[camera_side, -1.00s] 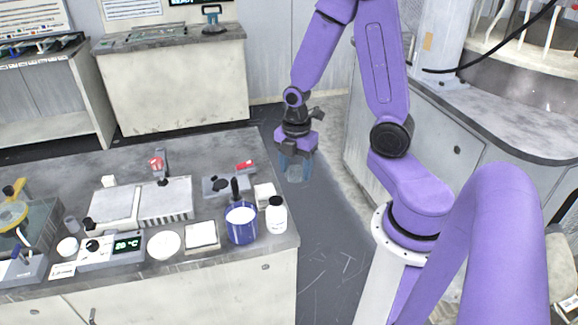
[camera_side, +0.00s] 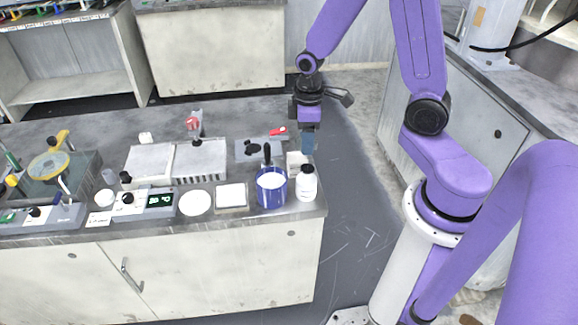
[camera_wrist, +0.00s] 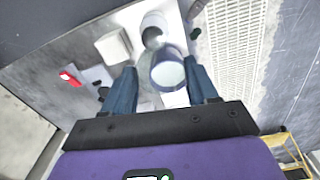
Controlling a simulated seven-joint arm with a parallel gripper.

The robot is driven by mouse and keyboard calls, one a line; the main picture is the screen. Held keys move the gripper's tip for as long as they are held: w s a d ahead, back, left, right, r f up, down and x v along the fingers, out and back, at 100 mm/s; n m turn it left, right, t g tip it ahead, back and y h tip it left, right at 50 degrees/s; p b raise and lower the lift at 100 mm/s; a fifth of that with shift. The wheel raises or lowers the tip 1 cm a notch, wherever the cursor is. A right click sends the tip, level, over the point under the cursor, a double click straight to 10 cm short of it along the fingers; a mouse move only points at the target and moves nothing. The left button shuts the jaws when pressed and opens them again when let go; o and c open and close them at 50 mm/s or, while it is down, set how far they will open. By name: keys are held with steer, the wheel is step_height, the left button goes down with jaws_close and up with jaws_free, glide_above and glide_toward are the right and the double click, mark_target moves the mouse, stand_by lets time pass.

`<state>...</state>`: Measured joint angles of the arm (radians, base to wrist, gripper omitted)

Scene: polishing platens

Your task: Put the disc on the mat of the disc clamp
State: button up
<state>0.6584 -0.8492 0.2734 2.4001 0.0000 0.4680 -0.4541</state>
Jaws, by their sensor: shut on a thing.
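My gripper (camera_side: 308,143) hangs above the right end of the bench, close to the small white block. In the wrist view my gripper's two blue fingers (camera_wrist: 161,90) stand apart and are shut on the disc. The disc is hard to make out between them, as the mug and bench show behind. A grey plate with a black part and a red handle, which looks like the disc clamp (camera_side: 246,150), lies left of my gripper. In the wrist view the clamp (camera_wrist: 97,74) is left of the fingers, apart from them. I cannot make out its mat clearly.
A blue mug (camera_side: 271,190) of white liquid with a black-handled tool and a white bottle (camera_side: 307,184) stand near the front edge. The white block (camera_wrist: 113,46) sits beside them. A ribbed grey unit (camera_side: 202,160) lies left of the clamp.

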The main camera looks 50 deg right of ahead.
steer(key=w+a+m, duration=0.1)
steer(key=m, duration=0.1)
steer(key=a+m, duration=0.1)
steer(key=m, duration=0.1)
steer(key=shift+w+r, duration=0.1)
steer(key=shift+w, duration=0.3)
steer(key=shift+w+a+m, duration=0.3)
steer(key=shift+a+m, duration=0.1)
steer(key=shift+m, duration=0.45)
steer(key=shift+w+a+m, duration=0.25)
steer(key=shift+a+m, duration=0.1)
steer(key=shift+m, duration=0.5)
steer(key=w+d+f, duration=0.4)
steer(key=w, duration=0.4)
steer(key=w+d+f, duration=0.3)
steer(key=w, duration=0.4)
steer(key=w+d+f, duration=0.4)
steer(key=w, duration=0.4)
steer(key=shift+s+a+f, duration=0.1)
steer(key=shift+f, duration=1.4)
steer(key=shift+a+f, duration=0.1)
steer(key=shift+f, duration=1.35)
steer(key=shift+f, duration=0.3)
